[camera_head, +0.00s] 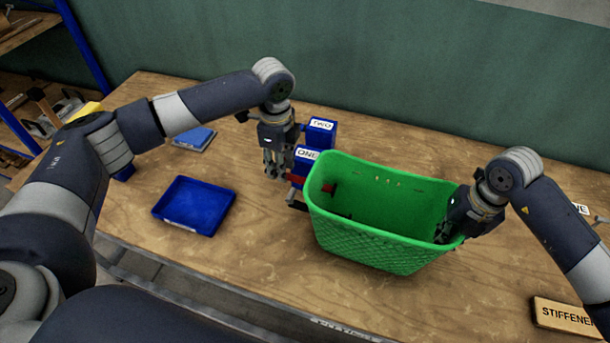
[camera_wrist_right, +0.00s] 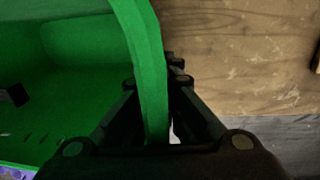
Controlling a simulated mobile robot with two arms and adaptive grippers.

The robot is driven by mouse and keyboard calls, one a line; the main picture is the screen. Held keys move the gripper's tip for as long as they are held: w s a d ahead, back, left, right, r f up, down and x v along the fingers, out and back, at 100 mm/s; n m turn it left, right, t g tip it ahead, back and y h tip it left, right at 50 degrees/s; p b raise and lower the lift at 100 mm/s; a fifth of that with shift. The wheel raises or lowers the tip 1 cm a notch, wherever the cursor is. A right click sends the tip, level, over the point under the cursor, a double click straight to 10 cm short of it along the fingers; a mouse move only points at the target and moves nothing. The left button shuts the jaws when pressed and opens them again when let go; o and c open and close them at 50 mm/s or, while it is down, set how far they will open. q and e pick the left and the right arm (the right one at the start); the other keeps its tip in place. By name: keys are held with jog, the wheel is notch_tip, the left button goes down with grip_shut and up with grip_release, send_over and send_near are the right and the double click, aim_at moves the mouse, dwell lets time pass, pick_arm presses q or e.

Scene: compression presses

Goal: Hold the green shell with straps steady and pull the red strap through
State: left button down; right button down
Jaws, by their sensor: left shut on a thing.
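The green shell (camera_head: 375,245) is an open basket-like tub standing on the table. A short piece of the red strap (camera_head: 296,181) shows just outside its left end, beside my left gripper. A dark fitting with a little red (camera_head: 327,188) shows inside that end. My left gripper (camera_head: 275,170) points down left of the shell and is shut on the strap's end, which its fingers mostly hide. My right gripper (camera_head: 446,230) is at the shell's right end. In the right wrist view its fingers (camera_wrist_right: 153,85) sit on both sides of the green wall, closed on it.
Blue bins (camera_head: 320,130) labelled ONE and TWO stand behind the left gripper. A STIFFENER sign (camera_head: 566,316) is at front right. The table front is clear.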

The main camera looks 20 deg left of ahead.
pick_arm(q)
jog(key=shift+a, duration=0.9)
pick_arm(e)
jog(key=shift+d+f, duration=0.15)
pick_arm(q)
jog(key=c, duration=1.2)
grip_release()
jog(key=shift+o, duration=0.2)
jog(key=shift+r, duration=0.1)
notch_tip(320, 180, up, 12)
pick_arm(e)
jog(key=c, duration=1.7)
grip_release()
